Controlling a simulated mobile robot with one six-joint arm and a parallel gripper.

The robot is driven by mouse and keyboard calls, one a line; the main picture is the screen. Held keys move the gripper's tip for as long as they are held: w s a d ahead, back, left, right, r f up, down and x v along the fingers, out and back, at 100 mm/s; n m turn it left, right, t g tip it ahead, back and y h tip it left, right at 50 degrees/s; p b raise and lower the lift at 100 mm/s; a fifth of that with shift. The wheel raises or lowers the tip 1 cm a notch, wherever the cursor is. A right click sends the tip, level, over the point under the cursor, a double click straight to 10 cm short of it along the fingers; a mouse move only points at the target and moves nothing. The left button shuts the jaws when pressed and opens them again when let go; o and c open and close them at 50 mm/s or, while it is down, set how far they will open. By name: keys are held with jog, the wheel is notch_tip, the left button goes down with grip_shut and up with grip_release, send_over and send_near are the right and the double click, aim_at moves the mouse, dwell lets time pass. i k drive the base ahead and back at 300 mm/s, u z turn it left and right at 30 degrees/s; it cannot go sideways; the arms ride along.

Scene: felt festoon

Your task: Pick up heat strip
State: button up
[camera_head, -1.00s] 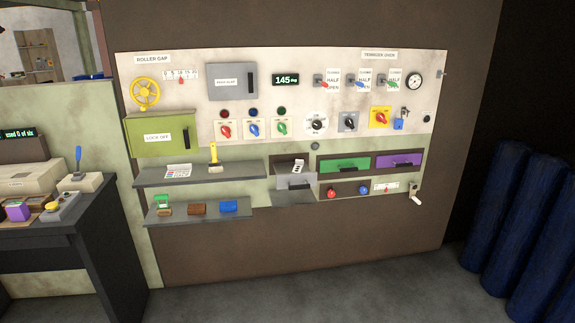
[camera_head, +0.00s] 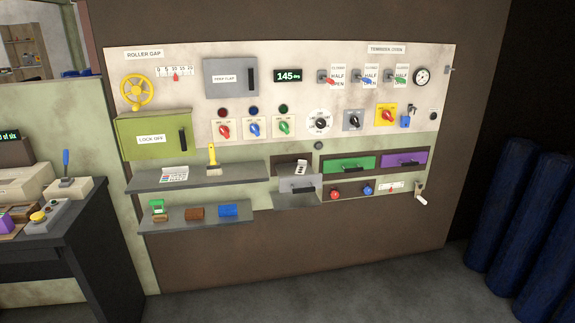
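No object in view carries a readable heat strip label. A flat white card with coloured marks (camera_head: 174,174) lies on the upper grey shelf (camera_head: 235,174), left of a yellow-handled brush or scraper (camera_head: 212,160). A small white piece with dark marks (camera_head: 302,167) sits in a dark recess above a grey drawer (camera_head: 298,184). I cannot tell for sure which is the heat strip; the card looks more like it. My gripper is not in view.
A lower shelf (camera_head: 180,224) holds a green-topped stamp-like item (camera_head: 158,211), a brown roll (camera_head: 194,213) and a blue roll (camera_head: 228,211). A dark desk (camera_head: 85,250) stands at left, blue rolls (camera_head: 500,205) at right. The floor before the panel is clear.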

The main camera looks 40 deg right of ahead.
aim_at(300, 170)
jog(key=u, duration=0.15)
jog(key=i, duration=1.45)
jog(key=z, duration=0.45)
